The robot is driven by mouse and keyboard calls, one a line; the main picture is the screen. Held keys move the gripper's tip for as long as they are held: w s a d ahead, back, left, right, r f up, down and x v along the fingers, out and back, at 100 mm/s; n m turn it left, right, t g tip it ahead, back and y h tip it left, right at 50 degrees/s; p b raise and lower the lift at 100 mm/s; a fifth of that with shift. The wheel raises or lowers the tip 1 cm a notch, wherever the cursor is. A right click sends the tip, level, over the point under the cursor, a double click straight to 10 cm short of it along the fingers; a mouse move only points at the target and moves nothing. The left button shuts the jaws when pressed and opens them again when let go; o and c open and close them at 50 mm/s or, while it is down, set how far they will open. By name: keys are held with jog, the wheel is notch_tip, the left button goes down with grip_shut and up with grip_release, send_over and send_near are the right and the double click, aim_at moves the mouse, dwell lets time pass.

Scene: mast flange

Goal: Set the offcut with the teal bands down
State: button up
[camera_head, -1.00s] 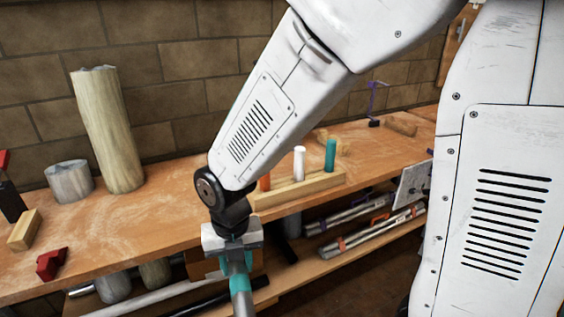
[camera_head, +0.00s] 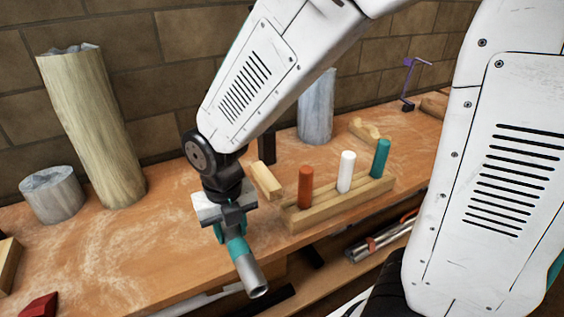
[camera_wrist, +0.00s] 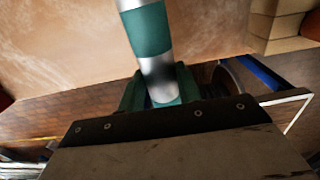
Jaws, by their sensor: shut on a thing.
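The offcut with the teal bands (camera_head: 248,268) is a short grey metal tube with teal bands. My gripper (camera_head: 231,228) is shut on it and holds it tilted, its open end pointing down and right, in front of the workbench (camera_head: 160,225) edge. In the wrist view the offcut (camera_wrist: 148,35) rises from between the dark teal fingers (camera_wrist: 160,88), with the bench top behind it. The part of the tube inside the fingers is hidden. I cannot tell how high it is above the bench.
A wooden rack (camera_head: 340,205) with orange, white and teal pegs stands right of my gripper. A red object (camera_head: 38,306) lies at the front left.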

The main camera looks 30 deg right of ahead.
jog(key=shift+w+a, duration=0.2)
jog(key=shift+w, duration=0.3)
send_over(184, 227)
jog(key=shift+f, duration=0.75)
jog(key=shift+s+f, duration=0.1)
jog(key=shift+f, duration=1.65)
jog(key=shift+f, duration=0.1)
jog(key=o, duration=1.1)
